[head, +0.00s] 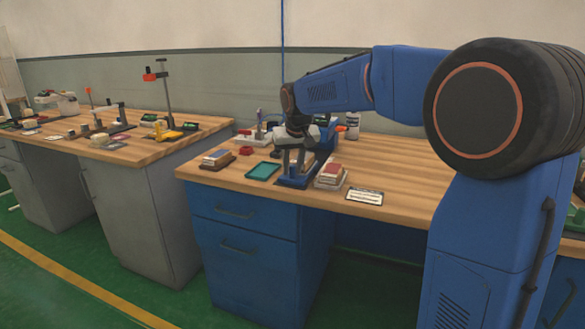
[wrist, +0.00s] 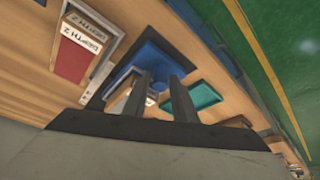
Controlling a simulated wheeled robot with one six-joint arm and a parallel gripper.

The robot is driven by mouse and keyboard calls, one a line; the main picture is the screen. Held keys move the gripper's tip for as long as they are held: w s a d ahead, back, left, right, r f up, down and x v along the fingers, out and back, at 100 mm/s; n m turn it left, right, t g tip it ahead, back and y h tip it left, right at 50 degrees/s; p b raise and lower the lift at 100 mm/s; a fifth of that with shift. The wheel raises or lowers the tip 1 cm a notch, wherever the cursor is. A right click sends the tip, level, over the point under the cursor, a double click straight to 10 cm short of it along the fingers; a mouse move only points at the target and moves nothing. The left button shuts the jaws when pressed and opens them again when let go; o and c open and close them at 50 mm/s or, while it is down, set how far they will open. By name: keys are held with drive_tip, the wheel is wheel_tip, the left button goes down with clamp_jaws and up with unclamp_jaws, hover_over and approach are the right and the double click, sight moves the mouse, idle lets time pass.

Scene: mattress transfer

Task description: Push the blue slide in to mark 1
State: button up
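A blue fixture (head: 298,178), which I take to hold the blue slide, stands near the front edge of the blue-fronted bench. In the wrist view its blue part (wrist: 155,58) lies just beyond my fingertips. My gripper (head: 293,168) points down over it. In the wrist view the two dark fingers (wrist: 160,80) stand apart with blue showing between them, and nothing is visibly held. I cannot tell whether a finger touches the blue part. Mark 1 cannot be read, and the slide's inner end is hidden.
A teal tray (head: 263,171) lies left of the fixture. Books (head: 217,158) lie further left. The bench's right part (head: 400,165) is bare.

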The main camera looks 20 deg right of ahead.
drive_tip(key=shift+f, duration=0.2)
clamp_jaws()
drive_tip(key=w+d, duration=0.2)
drive_tip(key=w, duration=0.1)
drive_tip(key=w+d, duration=0.4)
drive_tip(key=w, duration=0.1)
drive_tip(key=shift+w+d, duration=0.1)
drive_tip(key=shift+w, duration=0.25)
unclamp_jaws()
drive_tip(key=shift+s+r, duration=0.1)
drive_tip(key=shift+r, duration=0.05)
drive_tip(key=v, duration=1.7)
drive_tip(key=shift+r, duration=0.1)
